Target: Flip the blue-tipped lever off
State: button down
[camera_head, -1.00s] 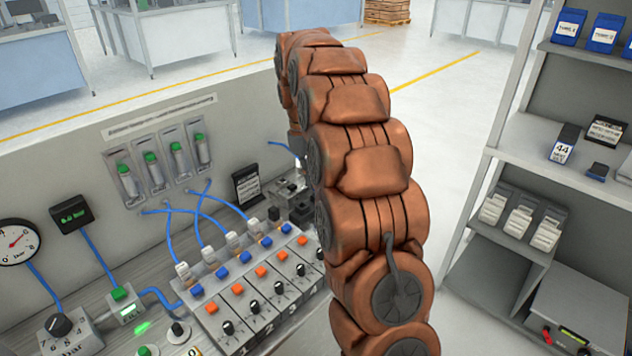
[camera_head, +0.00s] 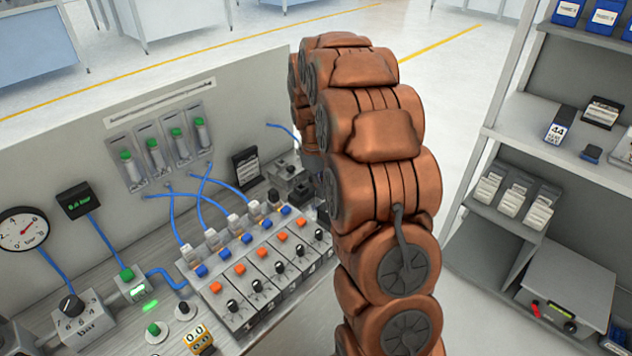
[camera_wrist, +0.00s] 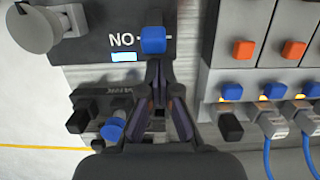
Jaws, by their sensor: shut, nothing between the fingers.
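The blue-tipped lever (camera_wrist: 153,40) shows in the wrist view at upper middle, on a dark panel (camera_wrist: 95,32) with the letters "NO" beside it. A small lit cyan indicator (camera_wrist: 124,57) sits just below the letters. My gripper (camera_wrist: 155,68) is shut and empty, its fingertips together just below the blue tip in the picture. I cannot tell whether they touch the lever. In the head view my brown arm hides the gripper and the lever.
A valve block (camera_head: 250,262) with blue and orange buttons and black knobs stands left of my arm. In the wrist view, another blue knob (camera_wrist: 113,128) lies left of the fingers, and white plugs (camera_wrist: 272,124) with blue hoses lie right. Shelves (camera_head: 545,140) stand at right.

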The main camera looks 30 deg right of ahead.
jog(key=shift+s+d+r, duration=0.1)
jog(key=shift+s+r, duration=0.15)
jog(key=shift+s, duration=0.05)
